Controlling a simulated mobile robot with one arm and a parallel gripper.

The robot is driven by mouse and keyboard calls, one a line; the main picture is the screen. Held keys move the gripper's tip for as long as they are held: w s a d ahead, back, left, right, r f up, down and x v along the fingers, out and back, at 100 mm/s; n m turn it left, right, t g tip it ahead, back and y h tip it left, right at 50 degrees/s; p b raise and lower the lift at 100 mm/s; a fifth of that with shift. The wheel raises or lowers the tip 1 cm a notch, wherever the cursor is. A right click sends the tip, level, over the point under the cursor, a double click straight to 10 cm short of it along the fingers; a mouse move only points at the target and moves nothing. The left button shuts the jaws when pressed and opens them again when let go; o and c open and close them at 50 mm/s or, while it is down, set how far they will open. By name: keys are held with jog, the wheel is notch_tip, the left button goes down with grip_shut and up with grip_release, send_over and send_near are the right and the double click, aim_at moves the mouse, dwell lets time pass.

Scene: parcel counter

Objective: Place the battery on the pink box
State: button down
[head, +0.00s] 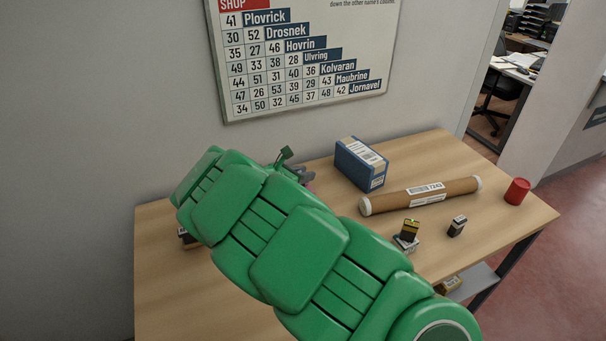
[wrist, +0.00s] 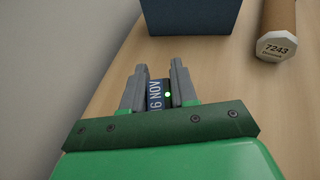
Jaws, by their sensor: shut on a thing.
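My gripper (wrist: 158,90) is shut on a small dark blue item (wrist: 155,97) with white "6 NOV" lettering, held between both grey fingers; I cannot tell whether it is the battery. In the head view my green arm hides most of the gripper (head: 303,173). A small pink patch (head: 309,187) shows just below the fingers there, too hidden to tell if it is the pink box. A small black and gold block (head: 410,227), battery-like, sits at a white-labelled item (head: 405,243) on the right of the table. A dark block with a pale side (head: 457,226) stands beside them.
A blue box (head: 361,164), also in the wrist view (wrist: 190,17), stands behind a brown tube (head: 420,195) marked 7243. A red can (head: 517,191) is near the table's right edge. A dark item (head: 188,238) is partly hidden at left. The table (head: 165,290) has bare front-left room.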

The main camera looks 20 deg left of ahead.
jog(key=shift+f, duration=0.15)
jog(key=c, duration=0.9)
grip_release()
jog(key=shift+r, duration=0.2)
jog(key=v, duration=1.2)
jog(key=shift+a, duration=0.1)
